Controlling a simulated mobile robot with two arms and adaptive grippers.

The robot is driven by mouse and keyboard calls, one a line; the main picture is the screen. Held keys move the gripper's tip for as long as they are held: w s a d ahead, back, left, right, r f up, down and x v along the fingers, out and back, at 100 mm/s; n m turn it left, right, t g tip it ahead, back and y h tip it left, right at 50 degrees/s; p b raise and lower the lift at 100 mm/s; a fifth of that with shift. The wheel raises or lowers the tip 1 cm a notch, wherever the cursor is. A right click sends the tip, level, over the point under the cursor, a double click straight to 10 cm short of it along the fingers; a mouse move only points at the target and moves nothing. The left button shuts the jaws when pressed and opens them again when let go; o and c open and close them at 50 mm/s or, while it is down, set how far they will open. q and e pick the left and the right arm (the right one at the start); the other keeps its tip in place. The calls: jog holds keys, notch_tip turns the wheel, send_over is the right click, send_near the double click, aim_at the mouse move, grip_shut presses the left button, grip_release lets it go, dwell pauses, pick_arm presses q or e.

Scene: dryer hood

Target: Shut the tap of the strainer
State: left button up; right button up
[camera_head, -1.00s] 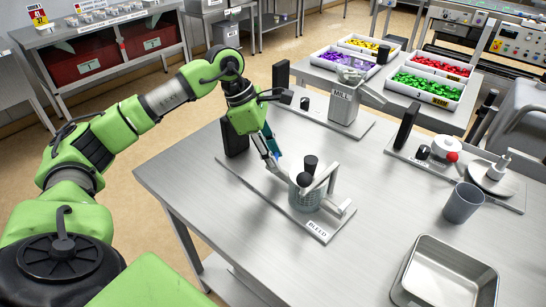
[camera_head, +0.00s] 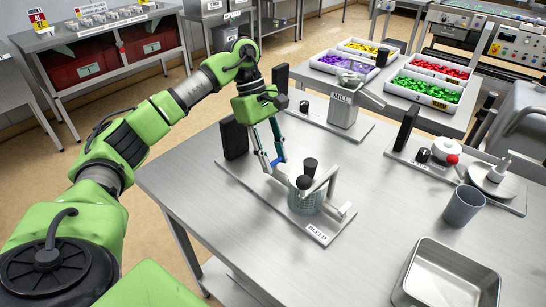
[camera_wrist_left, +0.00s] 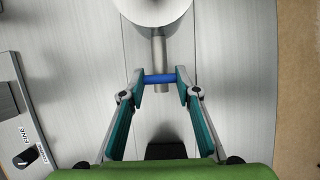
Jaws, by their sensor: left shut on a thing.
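The strainer (camera_head: 306,200), a grey perforated cup, stands on a metal plate labelled BLEED (camera_head: 318,232). In the left wrist view its pale round body (camera_wrist_left: 155,8) is at the top, and a short grey pipe (camera_wrist_left: 158,48) comes from it toward me. The blue tap handle (camera_wrist_left: 160,78) lies crosswise over this pipe. My left gripper (camera_head: 273,166) reaches down beside the strainer, on its far left side. In the left wrist view the left gripper's fingertips (camera_wrist_left: 160,83) are shut on the two ends of the handle. My right gripper is not in view.
A dark upright block (camera_head: 235,138) stands at the back end of the strainer's plate. A mill (camera_head: 344,108) is behind. A grey cup (camera_head: 463,204) and a steel tray (camera_head: 447,277) are at the right. The tabletop in front of the plate is clear.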

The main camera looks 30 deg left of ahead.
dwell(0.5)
pick_arm(q)
jog(key=o, duration=1.1)
jog(key=v, duration=1.2)
jog(key=shift+d, duration=0.1)
